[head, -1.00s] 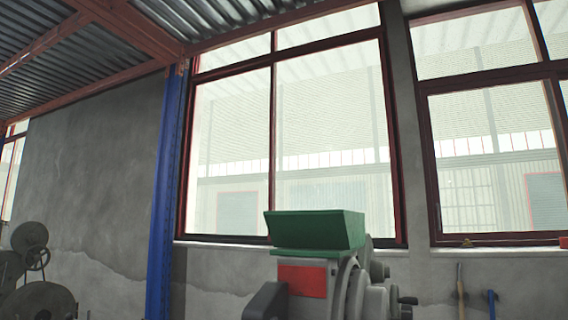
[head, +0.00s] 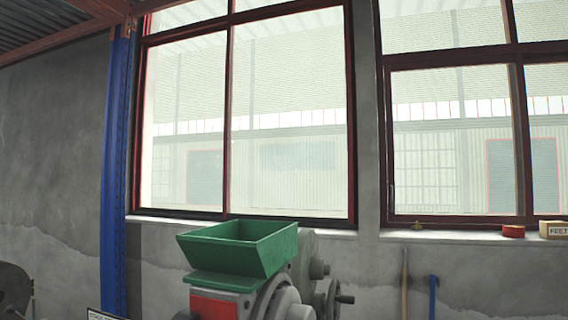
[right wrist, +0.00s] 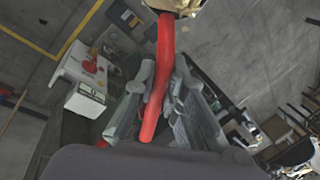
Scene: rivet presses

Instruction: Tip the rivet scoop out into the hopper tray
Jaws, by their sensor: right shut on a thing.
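The hopper tray (head: 238,253) is a green open-topped box on top of a grey press (head: 262,300) in the head view. Its far inner walls show, but its floor is mostly hidden. In the right wrist view my right gripper (right wrist: 166,88) is shut on the red handle of the rivet scoop (right wrist: 166,50). The handle runs up the picture to a pale gold end cut off by the top edge, so the scoop's contents cannot be made out. Neither scoop nor right gripper shows in the head view. My left gripper is in no view.
A blue post (head: 116,170) stands left of the press. A window sill (head: 450,232) behind holds a red round item (head: 513,231) and a labelled box (head: 552,230). Tools with long handles (head: 433,297) lean against the wall at right.

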